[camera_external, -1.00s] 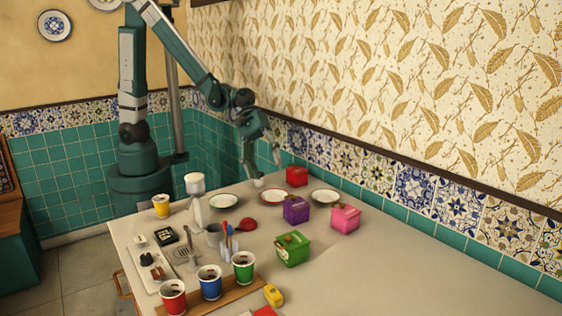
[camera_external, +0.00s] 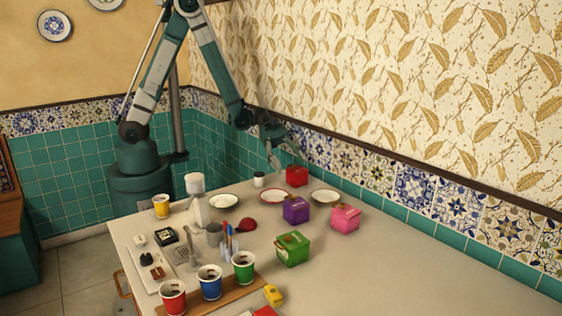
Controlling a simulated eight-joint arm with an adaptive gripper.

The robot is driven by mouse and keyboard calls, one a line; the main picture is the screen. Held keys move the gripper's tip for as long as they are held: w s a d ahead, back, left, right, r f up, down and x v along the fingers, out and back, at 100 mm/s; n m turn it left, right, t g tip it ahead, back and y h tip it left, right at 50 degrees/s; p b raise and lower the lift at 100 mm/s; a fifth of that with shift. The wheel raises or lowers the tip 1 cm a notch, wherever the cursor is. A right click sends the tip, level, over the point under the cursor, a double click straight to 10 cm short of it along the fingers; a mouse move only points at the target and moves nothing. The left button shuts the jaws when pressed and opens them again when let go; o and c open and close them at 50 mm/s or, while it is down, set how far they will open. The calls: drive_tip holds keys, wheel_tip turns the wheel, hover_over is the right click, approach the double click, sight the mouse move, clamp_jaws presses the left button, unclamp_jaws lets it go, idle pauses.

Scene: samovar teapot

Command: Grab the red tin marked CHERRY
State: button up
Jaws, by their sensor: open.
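A red box-shaped tin (camera_external: 297,176) stands at the back of the table by the tiled wall. Its marking is too small to read. My gripper (camera_external: 278,165) is open and empty, just left of the red tin and a little above the table. It is close to the tin, but I cannot tell whether a finger touches it. The fingers are small and blurred against the teal tiles.
A purple tin (camera_external: 296,210), a pink tin (camera_external: 345,218) and a green tin (camera_external: 292,248) stand in front. A red-rimmed plate (camera_external: 277,196), a white plate (camera_external: 325,196) and a small white jar (camera_external: 258,180) are near. The right side of the table is clear.

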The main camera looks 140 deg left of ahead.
sight(301, 179)
drive_tip(key=s+a, duration=0.1)
drive_tip(key=s+a+f+n, duration=0.1)
drive_tip(key=s, duration=0.1)
drive_tip(key=s+a+f+n, duration=0.1)
drive_tip(key=s, duration=0.1)
drive_tip(key=shift+s+a+f+t+b, duration=0.1)
drive_tip(key=shift+a+f+t+b, duration=0.1)
drive_tip(key=shift+t+b, duration=0.15)
drive_tip(key=shift+d, duration=0.1)
drive_tip(key=shift+x, duration=1.3)
drive_tip(key=shift+b+x, duration=0.95)
drive_tip(key=shift+x, duration=1.65)
drive_tip(key=c, duration=1.2)
